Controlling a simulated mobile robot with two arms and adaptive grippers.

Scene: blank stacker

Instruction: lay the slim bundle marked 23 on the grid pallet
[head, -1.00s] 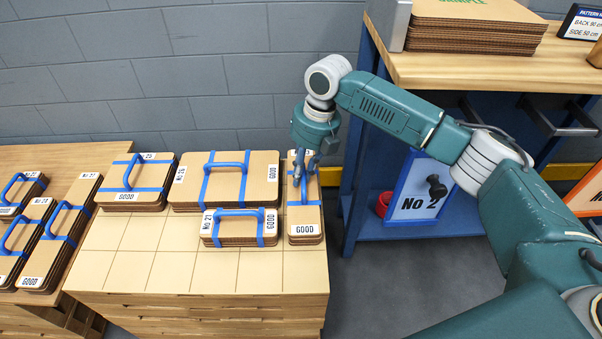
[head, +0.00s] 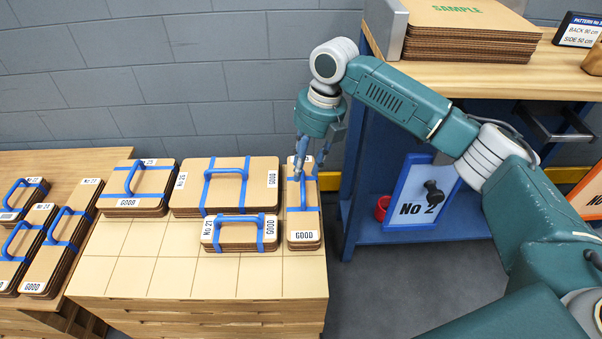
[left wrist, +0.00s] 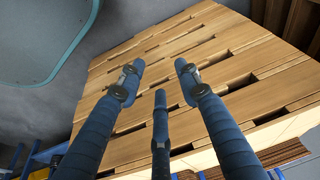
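A slim bundle (head: 304,222) with blue straps and a GOOD label lies flat at the right end of the grid pallet (head: 190,273). Its number label is at the far end by my gripper, and I cannot read it. My right gripper (head: 309,172) is just above this bundle, its fingers spread near the handle and apparently not holding it. My left gripper (left wrist: 160,80) shows only in the left wrist view, with its fingers apart and nothing between them, over wooden slats (left wrist: 190,50).
A bundle marked 21 (head: 240,237) lies close left of the slim one, with wider bundles (head: 262,175) (head: 150,178) behind and left. The left table (head: 85,160) holds several bundles. A blue-framed workbench (head: 360,150) stands right of the pallet. The pallet's front squares are bare.

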